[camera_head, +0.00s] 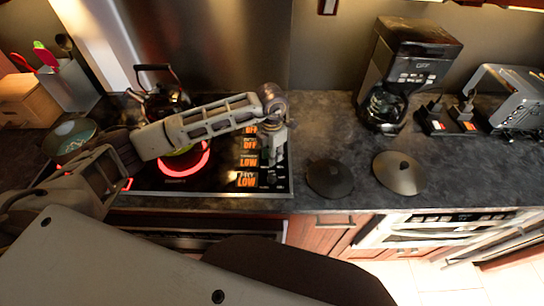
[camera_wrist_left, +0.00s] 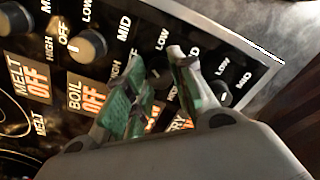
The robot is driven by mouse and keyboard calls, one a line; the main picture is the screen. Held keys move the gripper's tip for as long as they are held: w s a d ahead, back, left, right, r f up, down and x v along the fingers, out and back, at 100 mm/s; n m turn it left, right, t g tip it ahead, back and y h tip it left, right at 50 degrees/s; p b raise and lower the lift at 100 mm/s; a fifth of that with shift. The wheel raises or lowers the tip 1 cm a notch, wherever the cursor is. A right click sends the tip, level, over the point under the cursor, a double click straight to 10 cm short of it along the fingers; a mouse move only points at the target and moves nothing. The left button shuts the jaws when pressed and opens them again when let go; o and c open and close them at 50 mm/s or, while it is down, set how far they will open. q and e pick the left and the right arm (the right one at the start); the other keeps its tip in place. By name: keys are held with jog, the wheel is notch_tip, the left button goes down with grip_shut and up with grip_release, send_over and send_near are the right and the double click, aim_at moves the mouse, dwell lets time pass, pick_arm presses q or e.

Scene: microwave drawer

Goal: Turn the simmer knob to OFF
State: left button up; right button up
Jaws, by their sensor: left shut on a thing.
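The control panel (camera_head: 280,186) runs along the right side of the black cooktop. Its simmer display (camera_head: 249,160) reads LOW in orange. My left gripper (camera_head: 273,150) is over the panel at the simmer row. In the left wrist view, its green-padded fingers (camera_wrist_left: 160,76) are shut around the simmer knob, which they mostly hide. The boil knob (camera_wrist_left: 88,45) is clear of the fingers, to their left. The fry knob (camera_wrist_left: 221,93) is close to the right finger. The fry display (camera_head: 247,179) reads LOW; the boil display (camera_head: 249,143) reads OFF. My right gripper is out of view.
A burner (camera_head: 184,170) glows red under my left arm. A kettle (camera_head: 160,100) stands at the cooktop's back. Two lids, one black (camera_head: 329,178) and one grey (camera_head: 399,173), lie on the counter to the right. A coffee maker (camera_head: 410,60) stands behind them.

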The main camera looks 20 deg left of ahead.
pick_arm(q)
jog(key=n+b, duration=0.2)
jog(key=n, duration=0.2)
jog(key=shift+n+b, duration=0.35)
jog(key=shift+n, duration=1.15)
jog(key=shift+r, duration=0.1)
jog(key=o, duration=1)
jog(key=shift+o, duration=0.2)
notch_tip(320, 180, up, 12)
